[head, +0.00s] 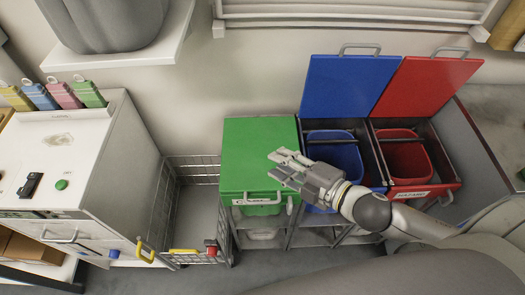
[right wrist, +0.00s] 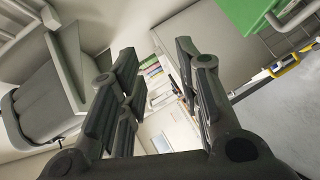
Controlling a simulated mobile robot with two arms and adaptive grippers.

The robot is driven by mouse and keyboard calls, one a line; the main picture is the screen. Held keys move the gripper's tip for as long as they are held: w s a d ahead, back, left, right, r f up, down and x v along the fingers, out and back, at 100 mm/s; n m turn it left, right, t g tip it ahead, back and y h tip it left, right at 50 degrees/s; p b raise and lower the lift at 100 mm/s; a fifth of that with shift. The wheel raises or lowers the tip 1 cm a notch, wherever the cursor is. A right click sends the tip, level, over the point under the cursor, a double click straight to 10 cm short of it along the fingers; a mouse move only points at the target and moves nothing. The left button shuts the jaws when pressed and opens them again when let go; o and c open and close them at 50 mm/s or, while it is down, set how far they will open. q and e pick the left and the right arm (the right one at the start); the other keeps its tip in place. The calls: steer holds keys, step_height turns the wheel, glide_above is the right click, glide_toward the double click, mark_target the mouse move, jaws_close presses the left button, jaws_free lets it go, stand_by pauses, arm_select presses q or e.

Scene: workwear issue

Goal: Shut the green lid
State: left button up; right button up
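The green lid (head: 255,150) lies flat and level over the left bin of the three-bin unit, covering its opening. Its light handle (head: 262,200) is at the front edge, with a strip of the green bin showing below. My right gripper (head: 278,166) is over the right part of the lid in the head view, fingers pointing left. Its fingers are apart with nothing between them, as the right wrist view (right wrist: 160,85) also shows. I cannot tell whether it touches the lid. A corner of the green lid shows at upper right in the right wrist view (right wrist: 248,14). My left gripper is out of view.
The blue lid (head: 347,85) and red lid (head: 428,83) stand raised above the open blue bin (head: 338,153) and red bin (head: 404,157). A wire basket (head: 190,170) and white cabinet (head: 128,150) stand left. A shelf (head: 120,60) overhangs at upper left.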

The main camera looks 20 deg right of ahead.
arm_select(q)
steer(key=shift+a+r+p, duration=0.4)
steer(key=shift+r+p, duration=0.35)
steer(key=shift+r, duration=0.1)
arm_select(e)
steer(key=x, duration=0.6)
steer(key=shift+w, duration=0.25)
steer(key=shift+a, duration=0.15)
jaws_close()
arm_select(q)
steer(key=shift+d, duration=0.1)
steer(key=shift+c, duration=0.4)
